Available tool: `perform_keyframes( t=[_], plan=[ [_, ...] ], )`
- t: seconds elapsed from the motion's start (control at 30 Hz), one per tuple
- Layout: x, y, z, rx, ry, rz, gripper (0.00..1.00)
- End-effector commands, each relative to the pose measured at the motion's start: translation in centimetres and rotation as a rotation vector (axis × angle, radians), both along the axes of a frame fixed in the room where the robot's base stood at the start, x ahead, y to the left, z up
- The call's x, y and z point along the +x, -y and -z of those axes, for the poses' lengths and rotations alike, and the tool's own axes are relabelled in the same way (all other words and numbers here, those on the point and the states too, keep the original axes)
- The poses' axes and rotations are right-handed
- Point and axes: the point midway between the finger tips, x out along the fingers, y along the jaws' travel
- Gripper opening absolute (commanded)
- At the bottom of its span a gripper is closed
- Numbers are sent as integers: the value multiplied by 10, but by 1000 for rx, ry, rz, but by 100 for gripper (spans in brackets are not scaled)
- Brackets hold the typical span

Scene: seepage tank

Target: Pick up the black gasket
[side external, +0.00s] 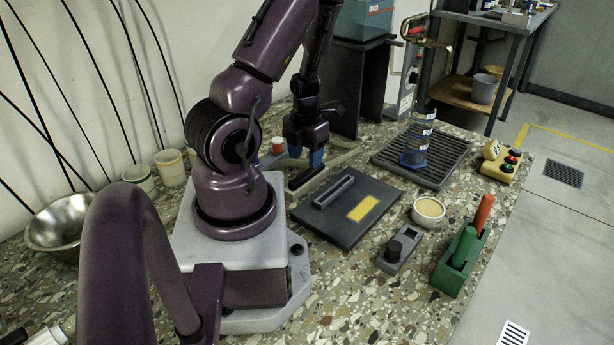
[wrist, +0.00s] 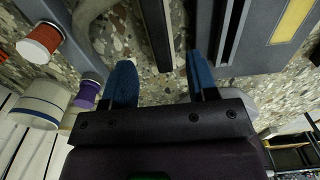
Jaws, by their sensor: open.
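A long, narrow black bar, which I take to be the black gasket (side external: 304,179), lies on the speckled worktop just left of a dark plate. It also shows in the wrist view (wrist: 156,40), running up and down the picture. My gripper (side external: 306,157) hangs just above the gasket's far part. In the wrist view my gripper (wrist: 161,78) has its two blue fingers spread wide. The near end of the gasket shows in the gap between them, and neither finger visibly touches it. The exact height of the fingers over the gasket is hard to tell.
The dark plate (side external: 367,224) with a grey bar and yellow label lies close on the right. A red-topped cup (side external: 278,146) and a pale hose (side external: 344,155) are near my gripper. A drain rack (side external: 440,170) holds a bluish cylinder (side external: 416,143) farther right.

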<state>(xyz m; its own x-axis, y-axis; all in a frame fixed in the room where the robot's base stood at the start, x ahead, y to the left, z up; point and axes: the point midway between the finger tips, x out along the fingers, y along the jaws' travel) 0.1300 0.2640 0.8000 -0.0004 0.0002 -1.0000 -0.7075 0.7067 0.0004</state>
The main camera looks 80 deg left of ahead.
Motion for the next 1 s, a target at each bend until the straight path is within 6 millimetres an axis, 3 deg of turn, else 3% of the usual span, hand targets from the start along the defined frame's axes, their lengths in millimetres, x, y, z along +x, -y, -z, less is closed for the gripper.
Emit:
perform_keyframes(
  t=[0.4, 0.73, 0.97, 1.0],
  plan=[
    [-4, 2, 46, -1, 0, -2, 53],
    [-4, 3, 51, 0, 0, 1, 53],
    [-4, 3, 50, 0, 0, 1, 3],
    [-4, 3, 50, 0, 0, 1, 0]
  ],
)
